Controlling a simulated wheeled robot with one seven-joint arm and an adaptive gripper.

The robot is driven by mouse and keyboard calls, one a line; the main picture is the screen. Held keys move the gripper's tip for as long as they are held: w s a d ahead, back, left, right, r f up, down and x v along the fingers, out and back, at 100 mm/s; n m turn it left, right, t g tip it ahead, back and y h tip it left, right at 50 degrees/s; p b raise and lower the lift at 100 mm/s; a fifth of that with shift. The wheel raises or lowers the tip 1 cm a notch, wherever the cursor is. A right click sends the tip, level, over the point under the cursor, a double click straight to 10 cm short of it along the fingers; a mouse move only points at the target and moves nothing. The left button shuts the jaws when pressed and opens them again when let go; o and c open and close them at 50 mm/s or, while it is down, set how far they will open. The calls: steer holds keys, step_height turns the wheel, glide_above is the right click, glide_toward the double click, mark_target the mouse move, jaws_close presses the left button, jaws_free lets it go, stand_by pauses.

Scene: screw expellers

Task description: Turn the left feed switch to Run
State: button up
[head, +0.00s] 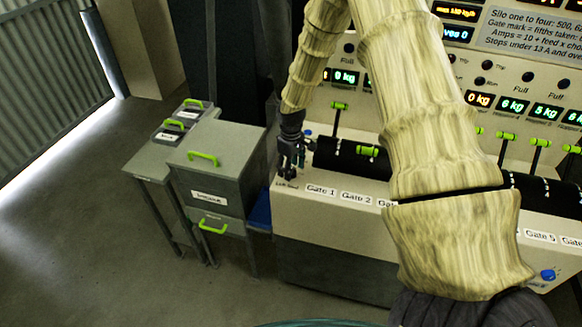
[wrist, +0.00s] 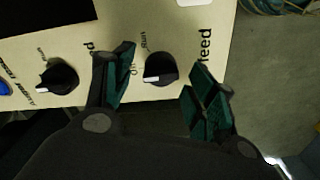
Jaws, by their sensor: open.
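The left feed switch (wrist: 163,68) is a round black knob with a white pointer on the pale panel in the wrist view, beside the word "feed". Its pointer lies on the left side, nearer the small "Off" label than the "Run" label. My gripper (wrist: 162,60) is open, one green-padded finger on each side of this knob, with gaps showing. I cannot tell how deep the fingertips reach. In the head view my gripper (head: 290,162) is at the left end of the machine's front ledge, above the "Left feed" label (head: 287,185), and hides the knob.
A second black knob (wrist: 58,80) with a white pointer sits left of my gripper in the wrist view, with a blue button (wrist: 4,88) beyond it. A grey cabinet (head: 215,165) with green handles stands left of the machine. Gate labels (head: 321,190) run along the ledge.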

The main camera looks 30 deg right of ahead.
steer(key=shift+s+f, duration=0.1)
steer(key=shift+f, duration=0.3)
steer(key=shift+f, duration=0.1)
steer(key=c, duration=1.1)
steer(key=shift+o, duration=0.2)
steer(key=shift+m, duration=0.3)
steer(key=shift+m+b, duration=0.5)
steer(key=shift+m, duration=0.3)
steer(key=m+b, duration=0.1)
steer(key=m, duration=0.2)
steer(key=shift+m, duration=0.4)
steer(key=m+b, duration=0.1)
steer(key=m, duration=0.4)
steer(key=shift+m, duration=0.4)
